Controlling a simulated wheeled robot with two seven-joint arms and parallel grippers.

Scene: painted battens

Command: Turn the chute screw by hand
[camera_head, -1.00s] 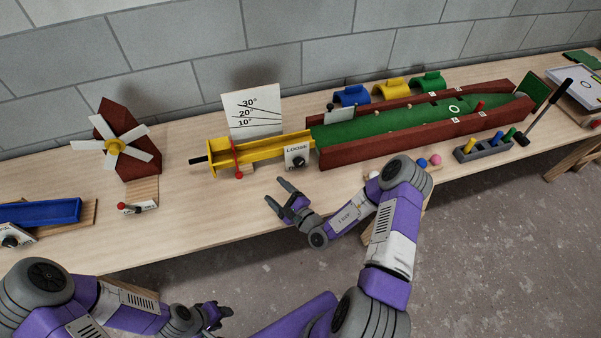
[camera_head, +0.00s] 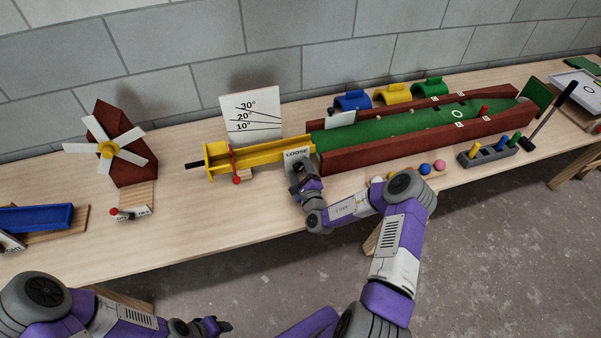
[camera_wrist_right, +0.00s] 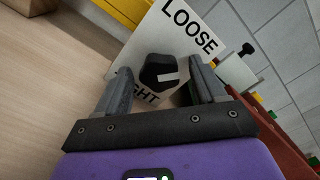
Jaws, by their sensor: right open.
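The chute screw is a black knob (camera_wrist_right: 160,72) with a pale pointer mark on a white plate (camera_wrist_right: 192,50) lettered LOOSE, with a partly covered word ending in GHT. The plate (camera_head: 297,156) stands at the right end of the yellow chute (camera_head: 258,150) in the head view. My right gripper (camera_wrist_right: 160,85) is open, its fingers on either side of the knob; I cannot tell if they touch it. In the head view my right gripper (camera_head: 300,170) hides the knob. My left gripper (camera_head: 212,326) is low at the bottom edge, off the bench; its jaws are unclear.
A red-walled green lane (camera_head: 400,125) adjoins the chute on the right. A white angle board (camera_head: 252,115) stands behind the chute. A toy windmill (camera_head: 122,145) stands to the left. Several coloured balls (camera_head: 425,167) lie at the front right.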

